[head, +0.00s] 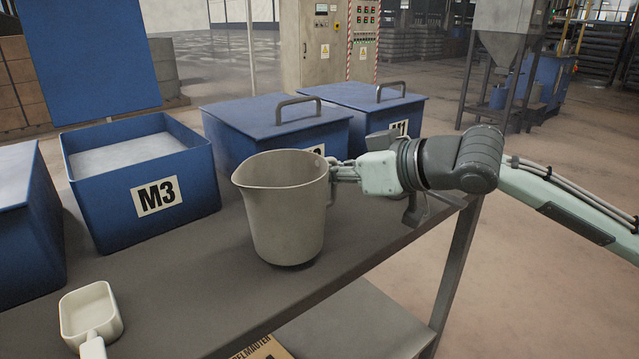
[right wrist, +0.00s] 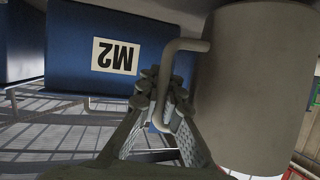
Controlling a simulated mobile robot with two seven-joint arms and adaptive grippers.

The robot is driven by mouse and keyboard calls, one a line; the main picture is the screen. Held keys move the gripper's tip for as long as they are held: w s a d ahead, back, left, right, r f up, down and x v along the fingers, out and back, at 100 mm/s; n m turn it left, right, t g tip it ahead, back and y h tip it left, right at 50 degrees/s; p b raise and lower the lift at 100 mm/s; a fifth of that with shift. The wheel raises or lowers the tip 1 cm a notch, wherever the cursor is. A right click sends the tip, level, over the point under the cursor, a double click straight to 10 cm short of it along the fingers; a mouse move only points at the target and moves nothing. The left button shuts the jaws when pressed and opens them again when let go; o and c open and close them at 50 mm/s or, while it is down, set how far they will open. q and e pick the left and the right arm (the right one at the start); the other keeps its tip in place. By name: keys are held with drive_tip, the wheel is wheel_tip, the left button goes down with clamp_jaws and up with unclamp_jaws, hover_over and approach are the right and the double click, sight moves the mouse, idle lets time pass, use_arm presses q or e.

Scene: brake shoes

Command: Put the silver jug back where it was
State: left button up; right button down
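The silver jug (head: 285,212) is a grey, upright pouring jug near the right end of the dark table (head: 205,300). Its spout points left and its handle is on the right. Its base is at or just above the tabletop; I cannot tell if it touches. My right gripper (head: 343,172) reaches in from the right at the handle. In the right wrist view, the fingers of the right gripper (right wrist: 162,90) close in on both sides of the bent handle, beside the jug's body (right wrist: 250,90). My left gripper is not in view.
Blue bin M3 (head: 85,205) stands open with pale contents, its lid raised. The lidded M2 bin (head: 225,140) and another lidded bin (head: 350,98) stand behind the jug. A white scoop (head: 88,312) lies at front left. The table between scoop and jug is clear.

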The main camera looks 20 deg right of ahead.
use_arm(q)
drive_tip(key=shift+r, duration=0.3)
use_arm(e)
drive_tip(key=shift+f, duration=0.55)
drive_tip(key=shift+f, duration=0.1)
drive_tip(key=c, duration=1.7)
unclamp_jaws()
